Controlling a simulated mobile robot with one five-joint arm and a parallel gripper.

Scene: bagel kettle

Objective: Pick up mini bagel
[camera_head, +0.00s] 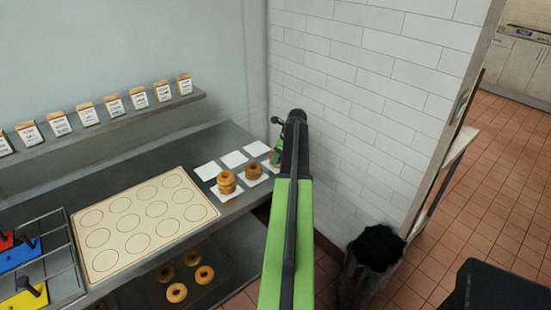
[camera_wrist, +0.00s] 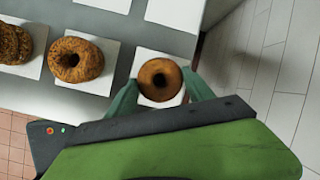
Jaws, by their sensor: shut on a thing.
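A small brown mini bagel (camera_wrist: 160,79) sits between the two teal fingers of my gripper (camera_wrist: 161,90) in the wrist view, over a white square card (camera_wrist: 146,66). My gripper is shut on it, one finger on each side. I cannot tell whether the bagel still touches the card. In the head view my gripper (camera_head: 276,157) is at the right end of the counter, partly behind my arm, and the held bagel is not clearly visible. Other bagels (camera_head: 226,182) and (camera_head: 253,171) are on cards to its left; a larger seeded bagel (camera_wrist: 76,60) lies nearby in the wrist view.
A cream mat (camera_head: 147,222) with printed circles lies on the counter (camera_head: 125,165). Several bagels (camera_head: 204,274) lie on a lower shelf. A wall shelf (camera_head: 110,120) holds small cartons. A white tiled wall (camera_head: 345,75) is close behind my gripper. A dark bin (camera_head: 377,250) stands right.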

